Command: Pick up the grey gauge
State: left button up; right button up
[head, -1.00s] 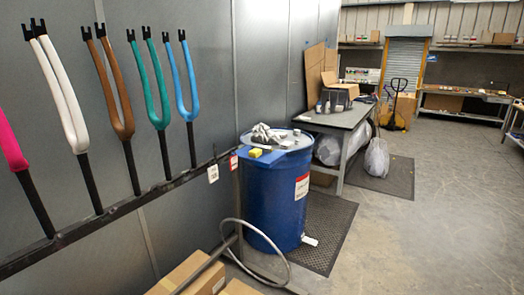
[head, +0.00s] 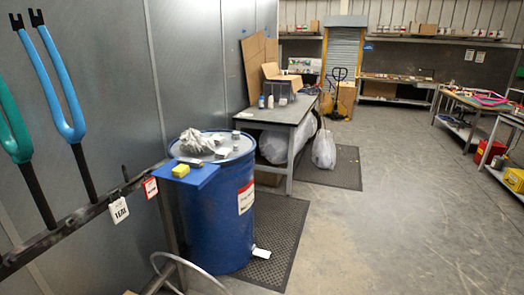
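A blue drum (head: 221,225) stands left of centre. On its lid are a crumpled grey cloth or glove bundle (head: 196,141), a small grey block-like thing (head: 222,152) and a small grey round piece (head: 236,135). Either small grey piece could be the grey gauge; they are too small to tell. Neither of my grippers is in view.
A rail (head: 75,223) with upright painted forks, one of them blue (head: 62,95), runs along the left wall. A workbench (head: 275,115) stands behind the drum. A dark mat (head: 272,235) lies beside the drum. Open floor (head: 400,215) lies to the right.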

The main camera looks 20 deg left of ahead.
aim_at(193, 163)
jog(key=z, duration=0.45)
jog(key=i, duration=2.3)
jog(key=u, duration=0.2)
jog(key=i, duration=1.2)
jog(key=u, duration=1.7)
jog(key=i, duration=0.9)
jog(key=u, duration=0.9)
